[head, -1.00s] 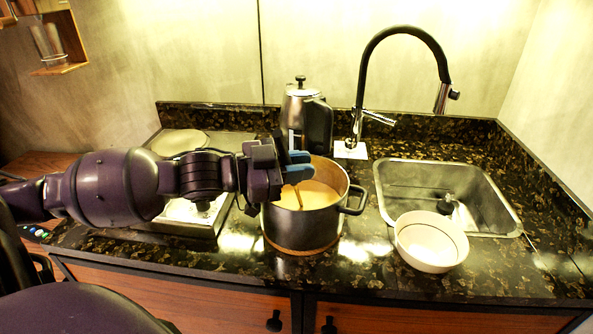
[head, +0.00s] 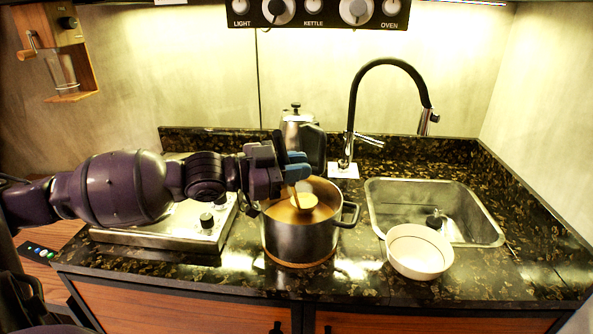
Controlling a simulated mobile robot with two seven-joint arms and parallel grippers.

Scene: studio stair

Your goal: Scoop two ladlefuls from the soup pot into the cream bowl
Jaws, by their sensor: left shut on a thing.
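The soup pot (head: 300,240) is a dark metal pot with a side handle, standing on the counter with brown soup inside. My left gripper (head: 296,170), with blue fingertips, is over the pot's rear left rim. It is shut on the ladle, whose thin handle runs down from the fingertips. The ladle's round bowl (head: 304,202) shows inside the pot's mouth, with a pale, full-looking surface; I cannot tell whether it is clear of the soup. The cream bowl (head: 419,252) stands upright on the counter right of the pot, and its visible inside looks empty. My right gripper is not in view.
A steel sink (head: 390,205) with a black faucet (head: 352,110) lies behind the cream bowl. A kettle (head: 300,131) stands behind the pot. A hob (head: 160,236) is at left under my left arm. Counter between pot and bowl is clear.

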